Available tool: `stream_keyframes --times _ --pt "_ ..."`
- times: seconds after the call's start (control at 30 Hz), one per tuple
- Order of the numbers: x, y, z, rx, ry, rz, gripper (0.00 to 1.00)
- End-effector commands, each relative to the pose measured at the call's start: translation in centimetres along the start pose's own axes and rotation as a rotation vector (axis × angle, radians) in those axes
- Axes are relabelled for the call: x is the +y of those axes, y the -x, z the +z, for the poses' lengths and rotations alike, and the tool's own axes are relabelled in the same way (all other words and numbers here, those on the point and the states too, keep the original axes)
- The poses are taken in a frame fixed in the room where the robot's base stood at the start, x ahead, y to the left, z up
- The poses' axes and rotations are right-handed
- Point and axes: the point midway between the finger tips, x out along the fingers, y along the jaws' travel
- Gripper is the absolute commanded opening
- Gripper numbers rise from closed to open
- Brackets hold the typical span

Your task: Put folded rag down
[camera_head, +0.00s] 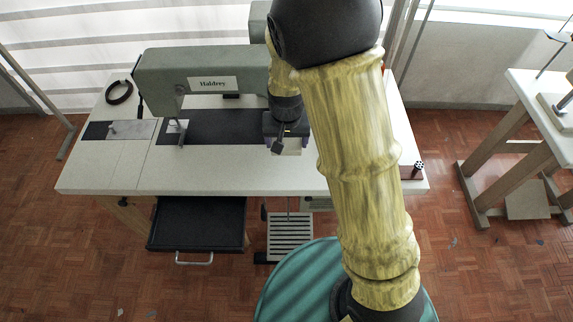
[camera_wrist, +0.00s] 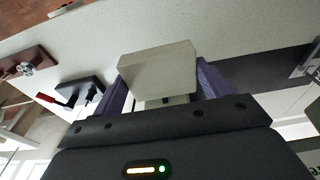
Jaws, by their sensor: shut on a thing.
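The folded rag (camera_wrist: 157,74) is a pale grey-beige block in the wrist view. It sits between the two purple fingers of my gripper (camera_wrist: 165,88), which is shut on it. In the head view my gripper (camera_head: 287,130) is over the white worktable (camera_head: 225,170), right of the dark plate under the sewing machine. A pale bit of the rag (camera_head: 291,147) shows below the gripper there. I cannot tell whether the rag touches the table or hangs just above it.
The grey-green sewing machine (camera_head: 190,80) labelled "Haldrey" stands left of my gripper. A black ring (camera_head: 119,92) lies at the table's left. A brown block with a knob (camera_wrist: 28,66) and a dark block with a red-handled tool (camera_wrist: 78,93) show in the wrist view. The table's front strip is clear.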

Motion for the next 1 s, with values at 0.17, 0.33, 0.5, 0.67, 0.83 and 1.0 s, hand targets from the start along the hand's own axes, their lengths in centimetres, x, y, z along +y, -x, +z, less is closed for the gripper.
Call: stream_keyframes --times 0.17,0.33,0.5,0.67,0.83,1.0 --pt "-0.1 -0.3 0.1 -0.001 0.003 0.000 0.52" --pt "0.1 -2.9 0.5 -0.005 -0.001 0.002 0.52" --pt "0.1 -5.7 0.9 -0.003 -0.002 0.002 0.52" --pt "0.1 -6.3 0.9 0.001 -0.001 0.000 0.52" --pt "0.1 -6.2 0.9 0.001 -0.001 0.000 0.52" --pt "0.2 -7.5 1.1 -0.003 -0.001 0.002 0.52"
